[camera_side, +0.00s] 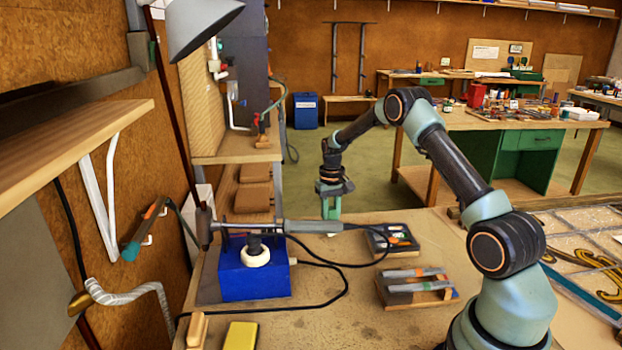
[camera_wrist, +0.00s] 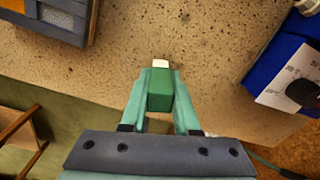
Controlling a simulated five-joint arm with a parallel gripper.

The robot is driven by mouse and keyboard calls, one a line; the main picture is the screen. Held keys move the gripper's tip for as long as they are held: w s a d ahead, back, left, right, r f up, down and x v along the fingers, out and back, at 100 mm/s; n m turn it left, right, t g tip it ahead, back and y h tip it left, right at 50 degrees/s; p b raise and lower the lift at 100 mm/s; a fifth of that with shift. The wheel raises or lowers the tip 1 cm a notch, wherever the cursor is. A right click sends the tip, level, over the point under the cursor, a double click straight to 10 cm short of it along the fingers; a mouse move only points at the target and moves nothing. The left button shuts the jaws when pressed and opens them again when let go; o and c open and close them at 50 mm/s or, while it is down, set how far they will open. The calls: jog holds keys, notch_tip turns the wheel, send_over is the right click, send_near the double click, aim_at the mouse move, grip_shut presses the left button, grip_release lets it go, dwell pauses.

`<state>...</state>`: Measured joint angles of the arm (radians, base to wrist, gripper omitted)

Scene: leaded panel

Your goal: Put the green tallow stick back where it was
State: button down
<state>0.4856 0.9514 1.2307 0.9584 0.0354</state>
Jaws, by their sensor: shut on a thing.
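The green tallow stick (camera_wrist: 160,92) is a short green block with a white tip, seen between my fingers in the wrist view. My gripper (camera_side: 331,206) is shut on it, with one finger on each side. In the side view the gripper points down near the far edge of the workbench (camera_side: 300,325), behind the soldering iron. The stick is small there and partly hidden by my fingers. I cannot tell whether its white tip touches the bench top.
A blue box (camera_side: 240,277) stands to the left, with a soldering iron (camera_side: 300,226) and its cable across the bench. A dark tray (camera_side: 378,244) and a wooden tool rack (camera_side: 387,295) lie to the right. A yellow block (camera_side: 241,335) lies at the front.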

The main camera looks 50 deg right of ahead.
jog(key=c, duration=0.7)
grip_release()
jog(key=shift+f, duration=0.1)
jog(key=shift+o, duration=0.2)
notch_tip(320, 180, up, 12)
jog(key=shift+r, duration=0.15)
jog(key=s+a+r+n+t, duration=0.3)
jog(key=s+a+r, duration=0.2)
jog(key=a+r, duration=0.75)
jog(key=s+a+f+n+t, duration=0.2)
jog(key=s+a+n, duration=0.1)
jog(key=s+a, duration=0.9)
jog(key=shift+s+f+t, duration=0.15)
jog(key=shift+s+t, duration=0.15)
jog(key=shift+s, duration=0.15)
